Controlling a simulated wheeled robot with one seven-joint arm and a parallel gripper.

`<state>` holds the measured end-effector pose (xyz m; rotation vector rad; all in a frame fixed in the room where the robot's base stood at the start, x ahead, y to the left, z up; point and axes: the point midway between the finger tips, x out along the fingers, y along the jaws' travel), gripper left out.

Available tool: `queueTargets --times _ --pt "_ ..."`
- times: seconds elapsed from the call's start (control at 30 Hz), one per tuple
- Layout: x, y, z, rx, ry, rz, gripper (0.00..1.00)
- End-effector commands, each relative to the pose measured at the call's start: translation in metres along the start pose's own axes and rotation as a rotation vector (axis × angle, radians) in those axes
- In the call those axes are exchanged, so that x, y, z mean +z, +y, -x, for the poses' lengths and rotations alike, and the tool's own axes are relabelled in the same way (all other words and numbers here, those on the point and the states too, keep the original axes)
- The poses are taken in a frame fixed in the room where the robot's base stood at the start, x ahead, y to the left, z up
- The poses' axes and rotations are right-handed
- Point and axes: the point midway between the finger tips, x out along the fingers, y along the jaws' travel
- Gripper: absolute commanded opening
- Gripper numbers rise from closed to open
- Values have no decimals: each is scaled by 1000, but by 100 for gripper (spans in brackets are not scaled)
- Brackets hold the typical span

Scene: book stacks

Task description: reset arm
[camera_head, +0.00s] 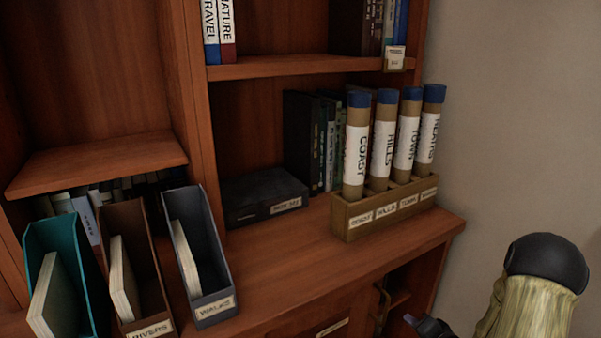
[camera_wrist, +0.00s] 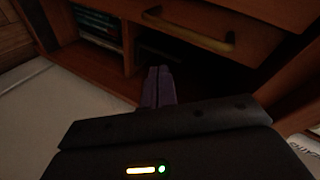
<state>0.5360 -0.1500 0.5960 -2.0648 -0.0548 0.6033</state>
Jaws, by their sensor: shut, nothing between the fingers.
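My gripper (camera_wrist: 159,70) shows in the wrist view with its two dark fingers together and nothing between them. It points toward the open lower part of the wooden cabinet, below a drawer with a brass handle (camera_wrist: 190,32). I cannot tell whether it touches the cabinet. In the head view, part of my arm (camera_head: 535,290) shows at the lower right, in front of the wall and beside the cabinet.
The wooden counter (camera_head: 290,262) holds a teal file box (camera_head: 62,235), a brown one (camera_head: 130,225), a grey one (camera_head: 205,240), a black box (camera_head: 262,195) and a wooden rack (camera_head: 385,215) of labelled tubes. Shelves rise above. A bare wall (camera_head: 520,120) is at right.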

Motion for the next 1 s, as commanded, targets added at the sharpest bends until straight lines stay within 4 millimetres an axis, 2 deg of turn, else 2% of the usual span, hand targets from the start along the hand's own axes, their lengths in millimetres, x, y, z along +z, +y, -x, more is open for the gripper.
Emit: queueTargets --times 0.03,0.17,0.37,0.63,1.0 --pt "1 -11 -1 56 -11 75 0" --pt "6 -28 3 221 -49 249 0" --pt "24 -59 28 437 -145 466 0" --pt "72 -100 86 630 -360 655 0" --pt "142 -135 158 670 -653 757 0"
